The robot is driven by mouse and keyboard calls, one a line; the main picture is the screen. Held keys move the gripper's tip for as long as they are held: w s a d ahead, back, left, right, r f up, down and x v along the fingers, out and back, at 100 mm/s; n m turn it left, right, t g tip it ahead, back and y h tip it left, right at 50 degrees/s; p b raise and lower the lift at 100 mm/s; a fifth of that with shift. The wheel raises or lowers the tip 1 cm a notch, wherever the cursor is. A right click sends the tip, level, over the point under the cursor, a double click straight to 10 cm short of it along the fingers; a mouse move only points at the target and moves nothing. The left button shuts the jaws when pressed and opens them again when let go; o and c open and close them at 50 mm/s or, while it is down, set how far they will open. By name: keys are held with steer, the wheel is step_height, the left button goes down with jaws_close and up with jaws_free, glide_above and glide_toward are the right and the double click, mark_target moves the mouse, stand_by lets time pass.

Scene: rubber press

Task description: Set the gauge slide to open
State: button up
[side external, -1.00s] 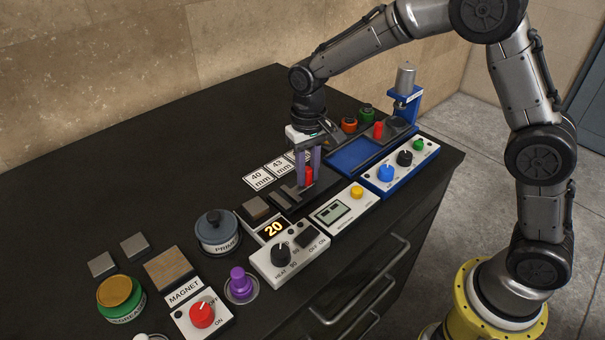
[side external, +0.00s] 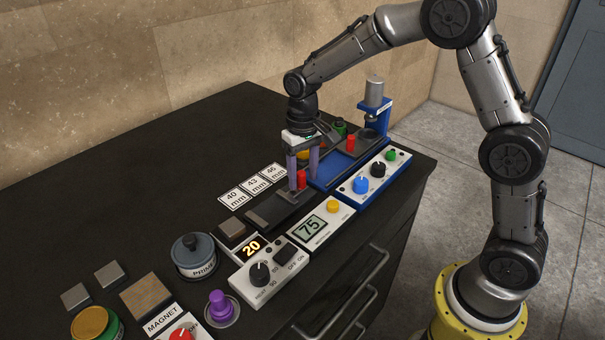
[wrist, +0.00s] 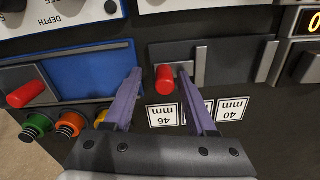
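The gauge slide is a dark block with an upright red knob (side external: 301,180) on the dark gauge base (side external: 258,213). In the wrist view the red knob (wrist: 166,82) shows beside the slide's grey jaw (wrist: 200,68). The fixed jaw (wrist: 267,61) is well apart from it, with a wide gap between. My gripper (side external: 303,176) is over the slide, and its purple fingers are spread on either side of the knob. In the wrist view my gripper (wrist: 159,71) is open, with the knob nearer the right finger; I cannot tell whether it touches.
Number cards (side external: 252,186) reading 40, 43 and 46 mm lie behind the gauge. A blue press (side external: 375,118) stands to the right. A white meter (side external: 314,228) reads 75, and a heater box (side external: 268,270) is in front.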

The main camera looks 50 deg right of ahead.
mark_target(303, 172)
step_height(303, 172, up, 14)
stand_by(0.6)
steer(key=s+d+r+t, duration=0.1)
steer(key=s+r+t, duration=0.1)
steer(key=s+r, duration=0.3)
steer(key=s+r+t, duration=0.1)
steer(key=s+r, duration=0.3)
steer(key=s, duration=0.4)
steer(key=s+d+f+n+t, duration=0.1)
steer(key=s+f+n+t, duration=0.1)
steer(key=s+f, duration=0.7)
steer(key=s, duration=0.4)
steer(key=shift+s+f+t, duration=0.25)
steer(key=shift+s+t, duration=0.05)
